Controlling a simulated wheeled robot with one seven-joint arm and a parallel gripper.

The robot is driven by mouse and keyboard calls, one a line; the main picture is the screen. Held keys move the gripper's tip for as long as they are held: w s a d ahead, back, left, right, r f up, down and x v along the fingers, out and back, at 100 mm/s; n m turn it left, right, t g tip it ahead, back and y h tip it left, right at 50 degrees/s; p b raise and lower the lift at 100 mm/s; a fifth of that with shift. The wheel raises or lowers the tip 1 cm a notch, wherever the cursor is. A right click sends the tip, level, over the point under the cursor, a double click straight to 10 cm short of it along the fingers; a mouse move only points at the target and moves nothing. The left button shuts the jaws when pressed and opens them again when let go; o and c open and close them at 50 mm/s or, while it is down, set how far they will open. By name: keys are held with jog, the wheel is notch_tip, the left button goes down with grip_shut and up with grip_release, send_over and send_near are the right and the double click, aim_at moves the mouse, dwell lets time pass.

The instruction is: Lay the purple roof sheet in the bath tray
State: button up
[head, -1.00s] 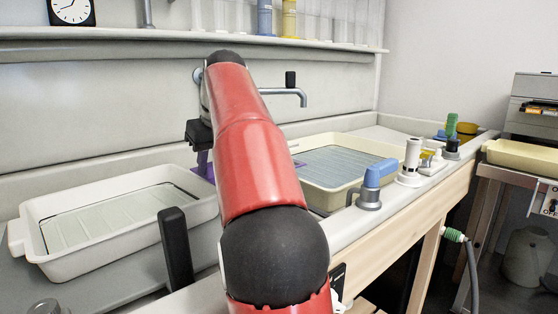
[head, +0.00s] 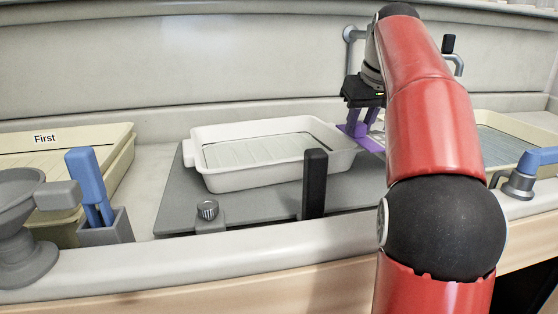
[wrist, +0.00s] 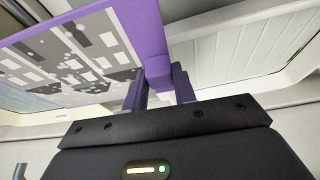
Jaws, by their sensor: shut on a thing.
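My gripper (head: 360,112) is shut on the purple roof sheet (head: 372,144), between the white tray and the right cream tray; my arm hides part of the sheet. In the wrist view, the sheet (wrist: 70,62) shows a grey and white pattern with a purple border. The fingers (wrist: 161,82) hold a purple block at its edge. A white tray (head: 242,181) with a ribbed floor stands left of my gripper and looks empty. I cannot tell which tray is the bath tray.
A cream tray labelled First (head: 122,160) stands at the left. Another cream tray (head: 528,128) is partly behind my arm. A black upright post (head: 314,184) and a grey knob (head: 207,211) stand before the white tray. A blue-handled tool (head: 88,185) stands in a grey holder.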

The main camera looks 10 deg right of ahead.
jog(key=shift+w+f, duration=0.1)
jog(key=shift+w, duration=0.15)
jog(key=shift+r, duration=1.8)
